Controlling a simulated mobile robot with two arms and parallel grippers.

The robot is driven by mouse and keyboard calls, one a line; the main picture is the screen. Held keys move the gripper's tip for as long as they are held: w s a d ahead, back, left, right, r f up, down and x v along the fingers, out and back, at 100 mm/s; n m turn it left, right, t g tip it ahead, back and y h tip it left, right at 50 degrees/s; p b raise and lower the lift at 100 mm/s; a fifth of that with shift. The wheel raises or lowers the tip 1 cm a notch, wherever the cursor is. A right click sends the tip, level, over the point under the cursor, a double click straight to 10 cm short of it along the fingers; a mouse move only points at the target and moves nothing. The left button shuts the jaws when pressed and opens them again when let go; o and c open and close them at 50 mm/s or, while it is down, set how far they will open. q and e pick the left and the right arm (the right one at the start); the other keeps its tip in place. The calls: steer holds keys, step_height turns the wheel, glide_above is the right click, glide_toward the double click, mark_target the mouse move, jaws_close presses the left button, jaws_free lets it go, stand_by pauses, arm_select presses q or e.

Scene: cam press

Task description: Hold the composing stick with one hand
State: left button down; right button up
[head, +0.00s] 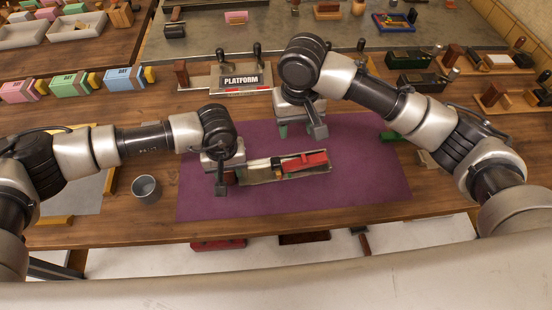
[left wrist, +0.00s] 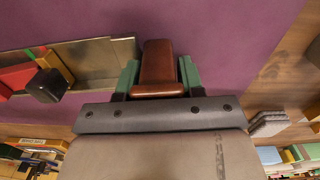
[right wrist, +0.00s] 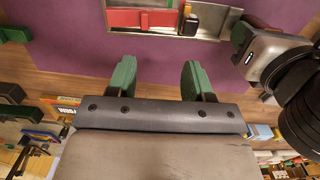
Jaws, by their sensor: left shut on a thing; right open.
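The composing stick (head: 290,177) lies on the purple mat (head: 365,150) in the head view, a metal tray holding a red piece and small dark and pale pieces. In the left wrist view, its metal tray (left wrist: 105,55) meets a brown handle (left wrist: 158,65). My left gripper (head: 226,176) is shut on this handle, with green fingers on both sides of it in the left wrist view (left wrist: 158,78). My right gripper (head: 297,128) is open and empty above the mat, behind the stick. The right wrist view shows its green fingers apart (right wrist: 157,82) and the stick (right wrist: 222,24) beyond them.
A metal cup (head: 146,189) stands left of the mat. A block marked PLATFORM (head: 241,81) stands behind the mat. Pink, green and blue boxes (head: 75,84) line the back left. Several dark and wooden tools crowd the right. The mat's right part is clear.

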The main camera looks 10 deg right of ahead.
steer(key=r, duration=0.2)
glide_above(276, 163)
step_height(276, 163, down, 12)
steer(key=shift+f, duration=0.15)
jaws_close()
stand_by(0.3)
